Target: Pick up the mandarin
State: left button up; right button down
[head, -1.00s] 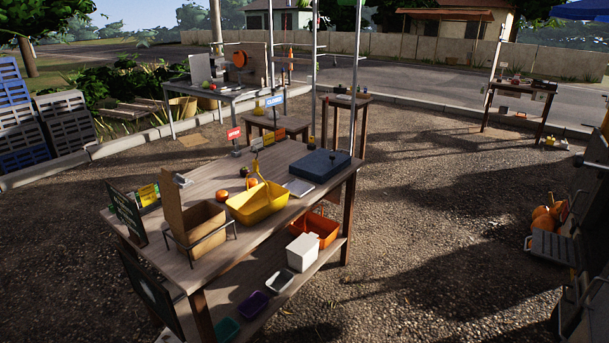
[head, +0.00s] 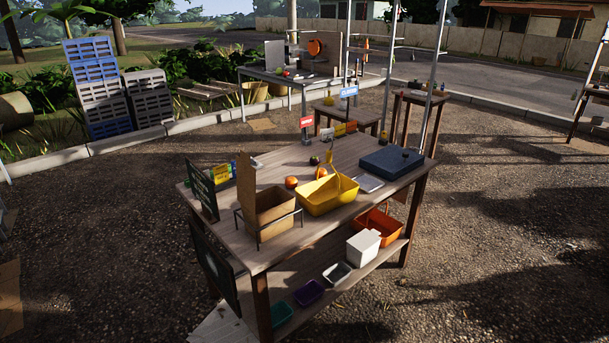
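A round orange fruit (head: 291,182) sits on the wooden table (head: 345,150), left of the yellow basket (head: 345,199). A second orange fruit (head: 321,172) shows just behind the basket's rim, partly hidden by it. I cannot tell at this size which of them is the mandarin. Neither of my grippers is in the head view, so nothing is seen held.
A cardboard box in a wire frame (head: 261,226) and a dark sign (head: 202,191) stand on the table's left. A blue-grey flat unit (head: 391,162) lies at its right. The lower shelf holds several trays and a white box (head: 363,246). Open gravel surrounds the table.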

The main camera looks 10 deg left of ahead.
aim_at(322, 173)
jog(key=u, duration=0.3)
jog(key=i+u, duration=0.25)
jog(key=i, duration=0.25)
jog(key=i+l+u, duration=0.1)
jog(key=i+u, duration=0.2)
jog(key=i, duration=0.15)
